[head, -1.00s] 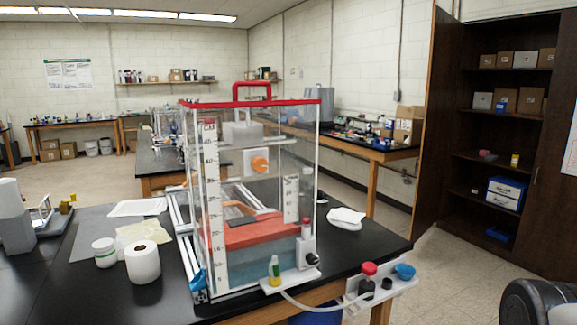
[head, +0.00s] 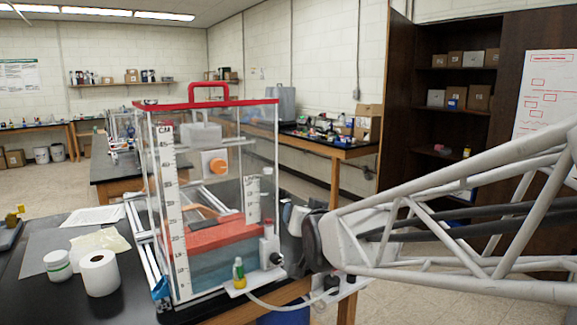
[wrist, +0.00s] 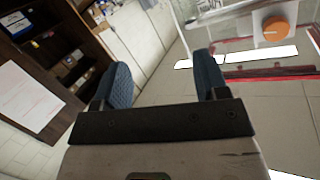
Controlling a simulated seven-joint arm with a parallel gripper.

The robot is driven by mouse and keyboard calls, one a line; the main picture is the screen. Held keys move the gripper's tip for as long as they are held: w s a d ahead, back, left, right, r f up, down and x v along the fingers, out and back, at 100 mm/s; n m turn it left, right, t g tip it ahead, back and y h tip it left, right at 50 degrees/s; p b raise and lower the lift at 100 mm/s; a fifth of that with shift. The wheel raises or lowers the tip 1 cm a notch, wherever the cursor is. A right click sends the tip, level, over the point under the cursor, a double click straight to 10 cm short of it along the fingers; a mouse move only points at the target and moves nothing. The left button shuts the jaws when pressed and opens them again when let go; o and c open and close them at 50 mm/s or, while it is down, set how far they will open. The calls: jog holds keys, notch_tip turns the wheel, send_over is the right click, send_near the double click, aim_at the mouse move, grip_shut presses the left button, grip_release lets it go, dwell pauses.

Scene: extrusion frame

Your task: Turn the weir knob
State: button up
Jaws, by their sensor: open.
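A clear tank (head: 257,130) with a red rim and handle stands on the black bench in the head view. An orange knob (head: 217,165) on a white plate is on its upper part and looks like the weir knob. The knob also shows in the wrist view (wrist: 276,29), at the upper right, beyond the right finger. My gripper (wrist: 162,74) is open, with two blue pads and nothing between them. It is apart from the knob. In the head view my arm reaches in from the right to beside the tank, and its fingers are hard to make out.
A black valve knob (head: 276,258) and a small yellow-green bottle (head: 239,272) are low on the tank's front right. A hose runs from there. A dark cabinet (head: 400,110) stands behind.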

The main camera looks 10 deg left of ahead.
jog(key=w+a+r+t+y, duration=0.2)
jog(key=a+r+y, duration=0.1)
jog(key=a, duration=0.7)
jog(key=t+y, duration=0.2)
jog(key=y, duration=0.2)
send_near(220, 167)
jog(key=x, duration=0.2)
jog(key=shift+w+a+r+n, duration=0.1)
jog(key=shift+r+n, duration=0.1)
jog(key=shift+n, duration=0.2)
jog(key=shift+w+a+r, duration=0.1)
jog(key=shift+w, duration=0.05)
jog(key=shift+x, duration=3.7)
jog(key=shift+w, duration=0.1)
jog(key=shift+c, duration=0.5)
jog(key=c, duration=0.8)
